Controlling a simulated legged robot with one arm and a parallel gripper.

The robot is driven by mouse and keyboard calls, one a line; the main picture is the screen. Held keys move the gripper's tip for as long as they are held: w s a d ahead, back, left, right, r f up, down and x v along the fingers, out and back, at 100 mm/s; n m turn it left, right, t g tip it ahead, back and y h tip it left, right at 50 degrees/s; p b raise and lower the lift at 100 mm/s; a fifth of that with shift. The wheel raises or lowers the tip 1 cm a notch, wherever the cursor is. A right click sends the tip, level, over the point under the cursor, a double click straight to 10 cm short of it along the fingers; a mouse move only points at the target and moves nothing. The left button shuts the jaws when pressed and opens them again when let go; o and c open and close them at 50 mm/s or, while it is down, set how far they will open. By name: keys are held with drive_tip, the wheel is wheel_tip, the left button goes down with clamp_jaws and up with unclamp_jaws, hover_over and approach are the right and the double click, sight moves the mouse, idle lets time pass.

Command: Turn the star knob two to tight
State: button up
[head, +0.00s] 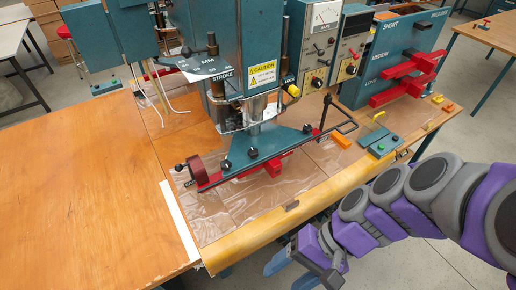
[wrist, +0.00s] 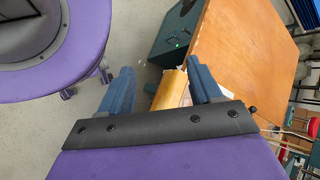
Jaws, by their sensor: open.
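The welding machine (head: 235,50) stands on the wooden bench. Small black knobs sit along the teal plate (head: 265,143) at its base: a left knob (head: 225,165), a middle knob (head: 252,153) and a right knob (head: 307,129). I cannot tell which is star knob two, nor how tight any is. My gripper (head: 292,262) hangs beyond the bench's front edge, low and well apart from the knobs. In the wrist view my gripper (wrist: 162,82) has its two blue fingers spread, with nothing between them. The knobs do not show in that view.
A yellow roll edge (head: 290,215) runs along the bench front. A red clamp block (head: 177,177) and a black-handled lever (head: 345,120) flank the plate. A control box (head: 380,143) sits to the right. The left wooden tabletop (head: 85,190) is clear.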

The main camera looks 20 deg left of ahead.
drive_tip(key=w+a+r+m+t+y, duration=0.1)
drive_tip(key=w+a+m+t+y, duration=0.1)
drive_tip(key=w+a+m+y, duration=0.5)
drive_tip(key=w+a+m+t+y, duration=0.25)
drive_tip(key=w+a+y, duration=0.25)
drive_tip(key=w, duration=0.5)
drive_tip(key=m+t+h+b, duration=0.35)
drive_tip(key=m+t, duration=0.75)
drive_tip(key=m, duration=0.5)
approach(256, 156)
drive_tip(key=x, duration=1.1)
drive_tip(key=shift+w+a, duration=0.3)
